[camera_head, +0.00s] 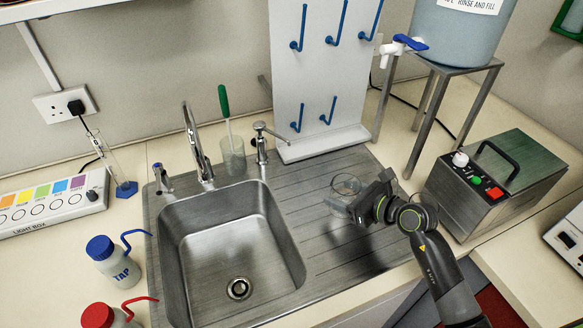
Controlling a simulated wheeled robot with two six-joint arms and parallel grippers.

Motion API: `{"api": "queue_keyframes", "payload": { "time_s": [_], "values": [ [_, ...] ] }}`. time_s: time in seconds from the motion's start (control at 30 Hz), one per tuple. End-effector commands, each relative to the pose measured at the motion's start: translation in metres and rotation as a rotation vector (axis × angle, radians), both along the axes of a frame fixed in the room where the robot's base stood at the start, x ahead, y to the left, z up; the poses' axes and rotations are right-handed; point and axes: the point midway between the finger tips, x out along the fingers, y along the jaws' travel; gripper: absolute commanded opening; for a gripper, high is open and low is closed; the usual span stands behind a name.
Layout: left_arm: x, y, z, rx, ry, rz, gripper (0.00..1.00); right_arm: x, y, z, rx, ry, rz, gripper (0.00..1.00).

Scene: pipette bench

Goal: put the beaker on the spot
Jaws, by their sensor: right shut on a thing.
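A clear glass beaker (341,191) is at the right side of the sink, over the grooved metal drainer (325,258). My right gripper (359,206) comes in from the lower right and is shut on the beaker's right side. The beaker looks upright. Its lower part is faint against the metal, so I cannot tell whether it touches the drainer. I cannot make out a marked spot in this view. My left gripper is not in view.
The sink basin (232,250) is left of the beaker. A pegboard (322,70) stands behind, and a metal stand (437,105) carries a water tank (455,35). A grey box with buttons (493,180) is at right. Wash bottles (115,262) stand at left.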

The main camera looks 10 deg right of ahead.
Motion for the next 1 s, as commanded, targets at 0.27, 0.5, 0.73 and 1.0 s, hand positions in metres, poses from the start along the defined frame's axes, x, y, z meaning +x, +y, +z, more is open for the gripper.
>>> {"api": "queue_keyframes", "payload": {
  "time_s": [0.27, 0.5, 0.73, 1.0],
  "values": [
    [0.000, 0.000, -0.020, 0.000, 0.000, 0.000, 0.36, 0.063, 0.043, -0.002, 0.005, -0.005, 0.005, 0.37],
    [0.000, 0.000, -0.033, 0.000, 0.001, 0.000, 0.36, 0.100, 0.067, -0.001, 0.002, -0.001, 0.004, 0.37],
    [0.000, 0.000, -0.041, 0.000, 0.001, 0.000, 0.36, 0.116, 0.079, -0.001, 0.002, -0.002, 0.004, 0.37],
    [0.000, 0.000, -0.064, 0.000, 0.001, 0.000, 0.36, 0.137, 0.092, -0.014, 0.002, 0.000, 0.003, 0.37]
  ]
}}
